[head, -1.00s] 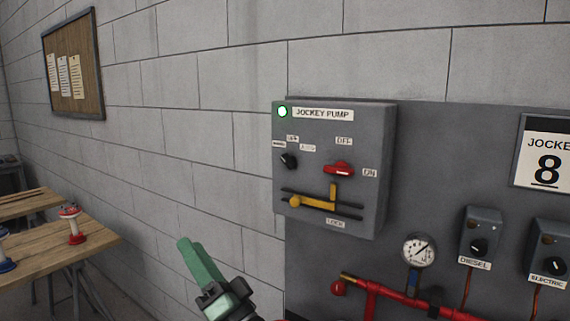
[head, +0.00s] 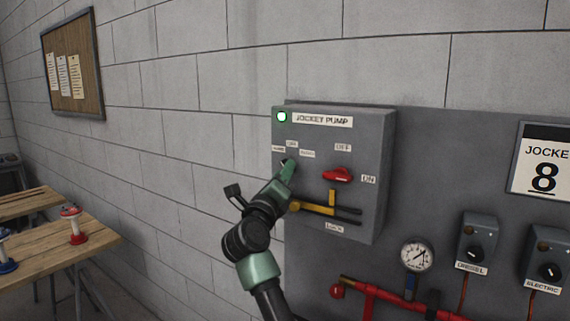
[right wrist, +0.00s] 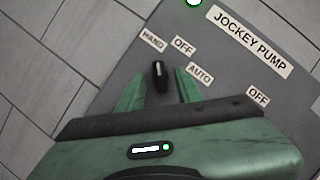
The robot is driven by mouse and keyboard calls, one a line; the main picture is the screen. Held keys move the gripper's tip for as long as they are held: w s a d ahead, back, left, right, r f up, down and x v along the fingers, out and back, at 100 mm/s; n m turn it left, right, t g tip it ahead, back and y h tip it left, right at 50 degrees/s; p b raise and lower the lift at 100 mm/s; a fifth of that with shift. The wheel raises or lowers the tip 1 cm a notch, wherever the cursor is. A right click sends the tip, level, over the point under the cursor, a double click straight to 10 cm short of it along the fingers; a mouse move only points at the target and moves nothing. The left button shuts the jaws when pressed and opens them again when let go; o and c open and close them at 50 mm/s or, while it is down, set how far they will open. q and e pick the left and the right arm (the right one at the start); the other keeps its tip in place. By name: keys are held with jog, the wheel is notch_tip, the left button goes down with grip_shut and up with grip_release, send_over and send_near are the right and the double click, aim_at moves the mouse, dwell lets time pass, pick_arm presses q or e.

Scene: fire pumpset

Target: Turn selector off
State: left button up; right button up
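The jockey pump panel (head: 375,135) is a grey box on the wall with a lit green lamp (head: 282,117). Its small black selector knob (right wrist: 160,77) shows in the right wrist view below the labels HAND, OFF (right wrist: 183,46) and AUTO. The knob's white mark points up in that view, roughly toward HAND. My right gripper (head: 288,170) reaches the panel's left part and hides the knob in the head view. In the right wrist view its two green fingers (right wrist: 159,76) are open, one on each side of the knob, with gaps visible. My left gripper is not in view.
A red switch (head: 338,175) and a yellow lever (head: 315,207) sit on the panel close to my right gripper. A gauge (head: 417,255), red piping (head: 390,297) and two small controller boxes are lower right. A wooden table (head: 75,250) stands at left.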

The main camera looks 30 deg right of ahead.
jog(key=shift+x, duration=1.05)
grip_shut()
jog(key=shift+w+a+f+m+g+h+b, duration=0.1)
jog(key=shift+m+g+h+b, duration=0.65)
jog(key=shift+m+b, duration=1.7)
jog(key=shift+d+f+m+g+h+b, duration=0.1)
jog(key=shift+m+g+h+b, duration=0.65)
jog(key=shift+m+b, duration=1.65)
jog(key=shift+w+a+m+g+h+b, duration=0.1)
jog(key=shift+m+g+h+b, duration=1)
jog(key=shift+b, duration=2.3)
jog(key=shift+s+m+t+y, duration=0.1)
jog(key=shift+m+t+y, duration=0.2)
jog(key=shift+m+y, duration=0.2)
